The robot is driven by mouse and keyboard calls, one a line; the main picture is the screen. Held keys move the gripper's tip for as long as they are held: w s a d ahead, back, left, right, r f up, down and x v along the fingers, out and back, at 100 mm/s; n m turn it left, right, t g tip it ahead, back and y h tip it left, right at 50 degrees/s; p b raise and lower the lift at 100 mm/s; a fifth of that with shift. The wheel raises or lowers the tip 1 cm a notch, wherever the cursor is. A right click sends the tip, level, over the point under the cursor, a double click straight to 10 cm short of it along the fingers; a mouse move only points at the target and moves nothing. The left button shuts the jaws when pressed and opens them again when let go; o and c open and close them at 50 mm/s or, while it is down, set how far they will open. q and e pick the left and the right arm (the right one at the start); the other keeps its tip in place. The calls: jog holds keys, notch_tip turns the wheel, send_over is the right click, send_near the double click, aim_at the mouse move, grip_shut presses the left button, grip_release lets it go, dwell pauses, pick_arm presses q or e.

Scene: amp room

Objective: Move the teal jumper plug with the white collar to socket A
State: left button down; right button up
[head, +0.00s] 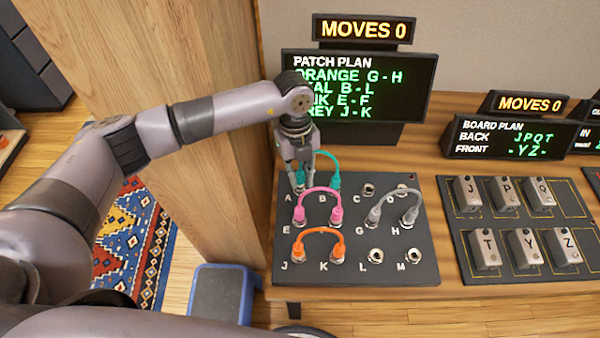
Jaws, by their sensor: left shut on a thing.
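The socket board (430,262) lies on the wooden bench with lettered sockets in three rows. My left gripper (299,184) points down over socket A at the back left corner, its fingers shut on a teal plug that they mostly hide. I cannot tell whether this plug is seated, nor see its collar. The teal cable (326,154) arches from there to a teal plug (333,182) at socket B. My right gripper is out of view.
A pink jumper (318,191) spans E and F, a grey jumper (396,194) G and H, an orange jumper (318,231) J and K. Sockets C, D, L and M look empty. A display (357,84) stands behind; a wooden panel (205,120) rises at the left.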

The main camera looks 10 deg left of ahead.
pick_arm(q)
jog(key=shift+f+b, duration=0.5)
jog(key=shift+f, duration=0.25)
jog(key=c, duration=1.4)
grip_release()
jog(key=r, duration=0.5)
jog(key=w+r, duration=0.1)
jog(key=r, duration=0.1)
jog(key=shift+a+r, duration=0.25)
jog(key=shift+a, duration=0.05)
